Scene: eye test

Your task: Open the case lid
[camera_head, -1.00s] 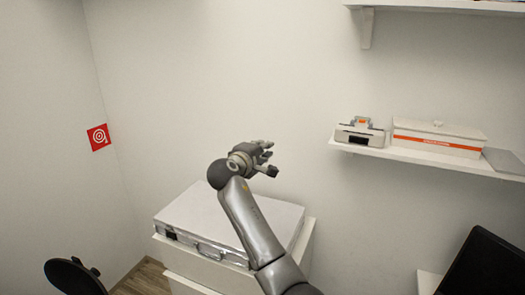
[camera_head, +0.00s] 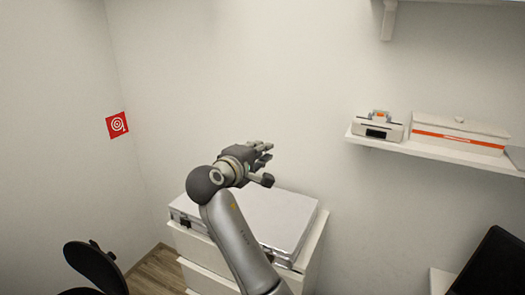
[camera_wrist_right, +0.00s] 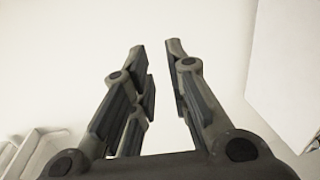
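A silver case (camera_head: 290,212) lies flat with its lid shut on top of a white drawer cabinet (camera_head: 305,262). My right arm crosses in front of it and hides its middle and part of its front side. My right gripper (camera_head: 266,164) shows above the case's far edge in the head view, against the wall, with its fingers pointing right. In the right wrist view my right gripper (camera_wrist_right: 155,48) has its fingers spread with nothing between them. I cannot make out the case in the wrist view. My left gripper is in neither view.
A wall shelf (camera_head: 440,157) at right holds a small white device (camera_head: 378,128) and a white box with an orange stripe (camera_head: 460,133). A dark chair (camera_head: 95,265) stands at lower left. A black screen (camera_head: 495,265) is at lower right. The wall above the case is clear.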

